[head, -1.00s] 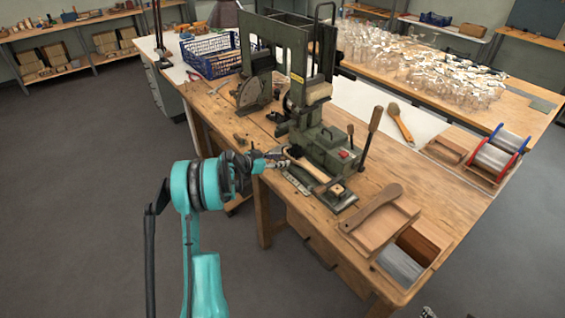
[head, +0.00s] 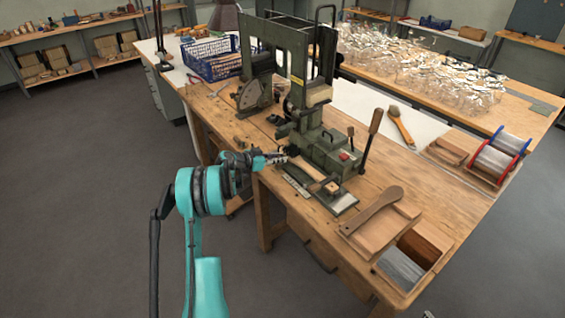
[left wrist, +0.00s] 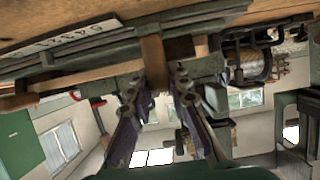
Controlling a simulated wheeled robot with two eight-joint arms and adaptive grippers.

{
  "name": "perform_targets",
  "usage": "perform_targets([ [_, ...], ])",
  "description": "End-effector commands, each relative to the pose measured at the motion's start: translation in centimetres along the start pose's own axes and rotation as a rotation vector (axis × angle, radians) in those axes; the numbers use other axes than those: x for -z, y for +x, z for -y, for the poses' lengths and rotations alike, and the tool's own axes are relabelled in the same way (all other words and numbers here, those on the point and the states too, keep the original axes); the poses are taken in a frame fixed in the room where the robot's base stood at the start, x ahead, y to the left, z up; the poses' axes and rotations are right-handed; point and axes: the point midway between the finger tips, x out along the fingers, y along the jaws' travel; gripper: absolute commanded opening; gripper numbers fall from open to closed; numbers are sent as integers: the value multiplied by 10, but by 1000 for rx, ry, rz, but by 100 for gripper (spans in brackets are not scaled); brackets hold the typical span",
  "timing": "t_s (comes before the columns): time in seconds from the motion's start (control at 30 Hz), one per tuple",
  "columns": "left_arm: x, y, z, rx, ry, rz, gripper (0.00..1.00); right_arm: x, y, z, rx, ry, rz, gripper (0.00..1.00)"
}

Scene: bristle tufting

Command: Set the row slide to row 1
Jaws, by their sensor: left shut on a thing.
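The tufting machine (head: 325,150) stands on the wooden bench, and its low front base carries a pale wooden bar (head: 312,170) on the row slide. A numbered scale strip (head: 297,186) lies along the front of the base; it also shows inverted in the left wrist view (left wrist: 70,40). My left gripper (head: 277,158) reaches in from the left at the bar's left end. In the left wrist view its fingers (left wrist: 160,82) close on a brown upright piece (left wrist: 155,60), which seems to be the slide's handle. The row the slide sits at is too small to read.
A long lever (head: 371,138) rises right of the base. A wooden tray (head: 380,225) with a paddle-like piece and bristle bins is at the right front. Floor at left is clear.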

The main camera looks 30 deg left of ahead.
Motion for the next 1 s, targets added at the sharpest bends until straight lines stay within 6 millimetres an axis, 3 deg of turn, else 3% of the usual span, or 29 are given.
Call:
perform_targets([
  [0.13, 0, 0, 17, 0, 0, -1, 0, 0, 1, 0, 0, 0, 0, 70],
  [0.4, 0, 0, 18, 0, 0, -1, 0, 0, 0, 0, 0, 0, 0, 70],
  [0.43, 0, 0, 18, 0, 0, -1, 20, 0, 0, 0, 0, 0, 0, 70],
  [0.5, 0, 0, 18, 0, 0, -1, 39, 0, 0, 0, 0, 0, 0, 70],
  [0.83, 0, -2, 18, 0, 0, -1, 40, 0, 0, 0, 0, 0, 0, 70],
  [1.0, 0, -22, 19, 1, -1, 0, 40, 0, 0, 0, 0, 0, 0, 70],
])
